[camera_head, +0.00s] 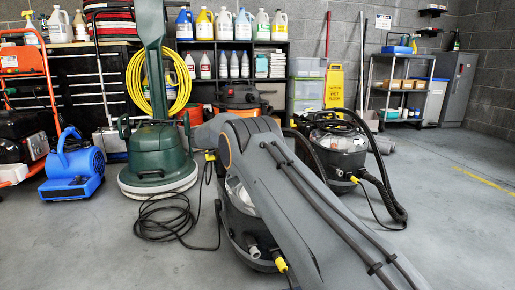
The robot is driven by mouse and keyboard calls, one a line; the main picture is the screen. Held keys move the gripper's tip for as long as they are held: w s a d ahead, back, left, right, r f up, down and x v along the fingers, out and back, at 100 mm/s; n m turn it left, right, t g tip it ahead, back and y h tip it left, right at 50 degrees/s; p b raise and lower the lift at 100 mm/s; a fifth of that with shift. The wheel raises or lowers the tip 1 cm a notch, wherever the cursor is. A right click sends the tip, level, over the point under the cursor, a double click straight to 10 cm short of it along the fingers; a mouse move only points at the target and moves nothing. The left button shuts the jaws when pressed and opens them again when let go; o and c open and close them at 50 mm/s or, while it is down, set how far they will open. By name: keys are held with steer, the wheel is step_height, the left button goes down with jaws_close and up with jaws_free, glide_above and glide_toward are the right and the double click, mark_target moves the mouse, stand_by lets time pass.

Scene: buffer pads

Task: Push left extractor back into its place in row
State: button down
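The left extractor (238,222) is a dark, low machine with a clear tank part and yellow fittings. It stands on the floor at the lower middle, nearer to me than the right extractor. My grey arm crosses in front of it and hides much of its top and right side. The right extractor (338,143) is a similar dark machine with a clear dome and a black hose, standing farther back on the right. My gripper is not visible; the far end of my arm is turned away near the left extractor's top, so I cannot see contact.
A green floor machine (160,155) stands left of the left extractor, its black cord (165,222) loose on the floor. A blue blower (72,170) is farther left. An orange-and-black vacuum (240,97) stands behind. Open floor (455,200) lies at the right and front left.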

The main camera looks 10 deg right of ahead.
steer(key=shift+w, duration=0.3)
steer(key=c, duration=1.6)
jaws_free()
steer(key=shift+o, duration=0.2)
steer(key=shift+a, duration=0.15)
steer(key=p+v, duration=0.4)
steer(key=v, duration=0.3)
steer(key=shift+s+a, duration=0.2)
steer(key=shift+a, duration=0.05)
